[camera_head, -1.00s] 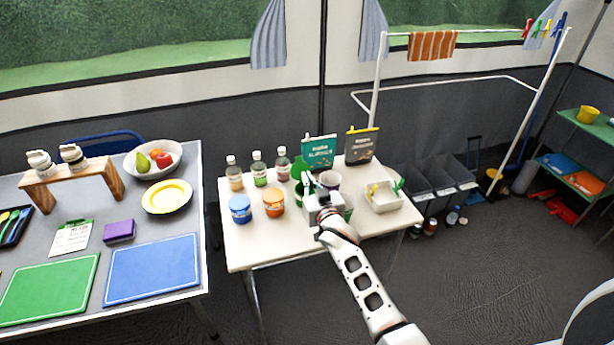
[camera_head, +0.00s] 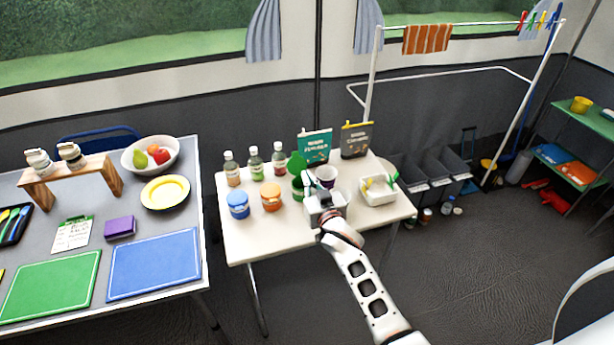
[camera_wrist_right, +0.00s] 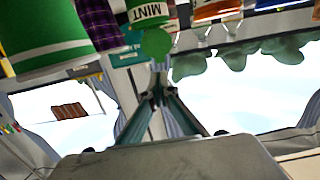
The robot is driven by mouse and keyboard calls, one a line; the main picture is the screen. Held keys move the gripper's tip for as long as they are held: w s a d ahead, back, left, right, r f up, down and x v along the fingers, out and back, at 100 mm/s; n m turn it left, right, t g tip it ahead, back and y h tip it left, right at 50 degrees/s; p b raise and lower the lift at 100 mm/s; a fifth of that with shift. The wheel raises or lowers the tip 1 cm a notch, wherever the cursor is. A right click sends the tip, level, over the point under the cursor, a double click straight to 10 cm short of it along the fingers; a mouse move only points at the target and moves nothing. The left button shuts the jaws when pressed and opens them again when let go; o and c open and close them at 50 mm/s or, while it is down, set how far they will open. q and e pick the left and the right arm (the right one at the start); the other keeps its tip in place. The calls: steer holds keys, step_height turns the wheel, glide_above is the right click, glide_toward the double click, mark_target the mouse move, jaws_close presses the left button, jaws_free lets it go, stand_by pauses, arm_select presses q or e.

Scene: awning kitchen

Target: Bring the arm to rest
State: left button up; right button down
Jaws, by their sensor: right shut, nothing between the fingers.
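My right gripper (camera_head: 318,194) is shut and empty. My left gripper is in neither view.
A grey table (camera_head: 205,262) with boards and dishes is at left. Open floor (camera_head: 460,270) lies right of my arm.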

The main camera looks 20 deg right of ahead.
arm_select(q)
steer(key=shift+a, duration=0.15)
arm_select(e)
steer(key=shift+s, duration=0.2)
steer(key=s+d+f+n+g, duration=0.1)
steer(key=s+f, duration=0.5)
steer(key=s, duration=0.6)
steer(key=s+f+n+g+y, duration=0.1)
steer(key=s+f+g, duration=0.2)
steer(key=s, duration=0.9)
steer(key=s+d+f+n+g, duration=0.1)
steer(key=s+f+g, duration=0.1)
steer(key=s+f, duration=0.8)
steer(key=shift+s+d+n, duration=0.3)
steer(key=shift+s+d, duration=0.05)
steer(key=shift+s, duration=0.65)
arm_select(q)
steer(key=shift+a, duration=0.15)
